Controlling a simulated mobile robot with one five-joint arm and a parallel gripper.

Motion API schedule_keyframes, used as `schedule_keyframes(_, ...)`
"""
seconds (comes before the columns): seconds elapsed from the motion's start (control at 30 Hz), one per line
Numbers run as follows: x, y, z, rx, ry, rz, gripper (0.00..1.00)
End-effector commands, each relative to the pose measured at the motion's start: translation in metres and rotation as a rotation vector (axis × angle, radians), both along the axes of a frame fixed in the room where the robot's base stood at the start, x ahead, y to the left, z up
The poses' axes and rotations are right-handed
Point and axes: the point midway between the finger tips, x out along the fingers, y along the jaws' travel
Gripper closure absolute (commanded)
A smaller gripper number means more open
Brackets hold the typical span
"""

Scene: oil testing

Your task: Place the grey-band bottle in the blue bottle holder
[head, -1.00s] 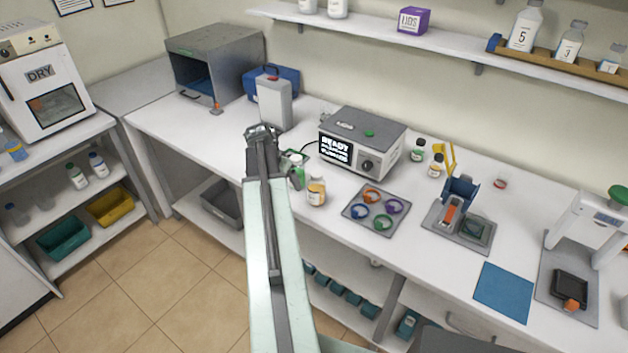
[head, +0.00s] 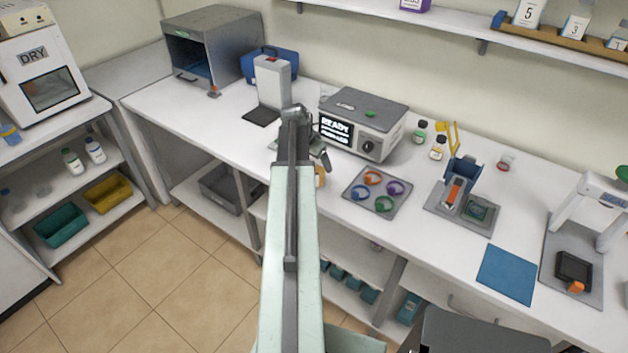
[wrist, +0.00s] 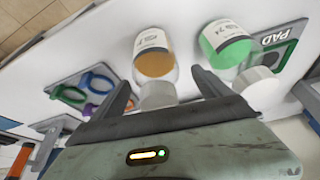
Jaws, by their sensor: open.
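My gripper (head: 320,155) is open at the end of my raised arm, over the bench. In the wrist view its two fingers (wrist: 158,78) stand apart, with an amber bottle (wrist: 155,55) with a white cap between and just beyond them. The amber bottle shows only partly beside my arm in the head view (head: 320,178). I cannot make out a grey band on either bottle. A blue holder-like stand (head: 463,170) is on a grey base at right; I cannot tell if it is the blue bottle holder.
A grey tray (head: 353,207) with coloured rings lies right of my gripper. A grey device with a lit screen (head: 335,128) stands behind it. Two small bottles (head: 438,148) stand farther right. A blue mat (head: 505,274) lies at the front right. The bench's front edge is close.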

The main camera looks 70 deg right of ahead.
Motion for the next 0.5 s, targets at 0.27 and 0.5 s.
schedule_keyframes(0.27, -0.0029, -0.0063, -0.0175, 0.0, 0.0, 0.0, 0.12)
schedule_keyframes(0.5, -0.0023, -0.006, -0.0173, 0.0, 0.0, 0.001, 0.63)
